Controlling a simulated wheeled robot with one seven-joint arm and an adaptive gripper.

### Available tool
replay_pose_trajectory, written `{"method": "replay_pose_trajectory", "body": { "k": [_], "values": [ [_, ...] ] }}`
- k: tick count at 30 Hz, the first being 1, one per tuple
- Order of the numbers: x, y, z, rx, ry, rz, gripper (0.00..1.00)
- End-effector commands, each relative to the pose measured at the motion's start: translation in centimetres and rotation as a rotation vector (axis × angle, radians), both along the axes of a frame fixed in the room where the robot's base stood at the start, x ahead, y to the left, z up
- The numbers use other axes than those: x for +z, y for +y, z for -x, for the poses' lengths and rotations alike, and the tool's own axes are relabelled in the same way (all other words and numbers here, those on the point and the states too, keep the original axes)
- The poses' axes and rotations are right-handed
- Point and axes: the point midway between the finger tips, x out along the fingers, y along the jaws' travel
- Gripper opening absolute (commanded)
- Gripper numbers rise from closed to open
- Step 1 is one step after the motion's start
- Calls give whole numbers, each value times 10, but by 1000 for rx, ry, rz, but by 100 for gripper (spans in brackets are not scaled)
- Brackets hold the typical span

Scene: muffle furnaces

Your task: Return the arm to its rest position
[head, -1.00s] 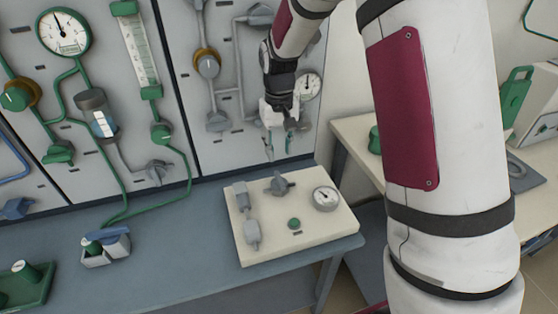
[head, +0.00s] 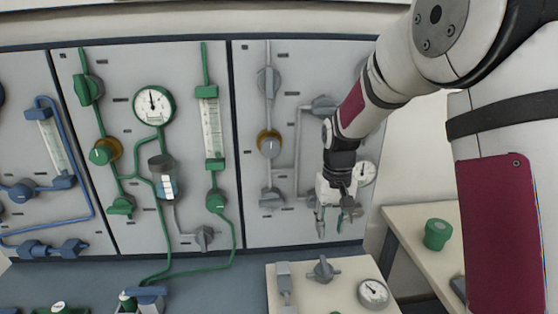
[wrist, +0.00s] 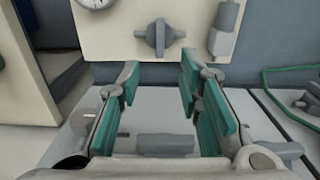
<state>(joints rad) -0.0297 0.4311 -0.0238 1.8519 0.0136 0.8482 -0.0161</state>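My gripper (head: 334,207) hangs from my arm in the head view, pointing down in front of the right wall panel (head: 300,150). It is above the cream block with fittings (head: 325,290) on the bench. In the wrist view my gripper (wrist: 160,100) shows its two teal-padded fingers well apart, with nothing between them. The cream block (wrist: 120,35) lies beyond the fingertips there, with a grey valve knob (wrist: 160,38) on it. My arm comes in from the upper right of the head view.
The blue-grey bench (head: 215,285) runs below the panels. Wall panels carry green piping, a round gauge (head: 154,105) and a flow tube (head: 211,128). A cream side table (head: 410,215) at right holds a green pot (head: 438,234).

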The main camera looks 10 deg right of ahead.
Motion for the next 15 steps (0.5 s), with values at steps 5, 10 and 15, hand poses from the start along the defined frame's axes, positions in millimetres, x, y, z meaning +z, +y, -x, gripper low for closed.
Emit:
{"method": "replay_pose_trajectory", "body": {
  "k": [5,10,15],
  "values": [
    [61,-2,38,-3,-57,-2,32],
    [114,-4,90,-5,-115,-4,32],
    [153,-5,145,-7,-173,-4,32]
  ]
}}
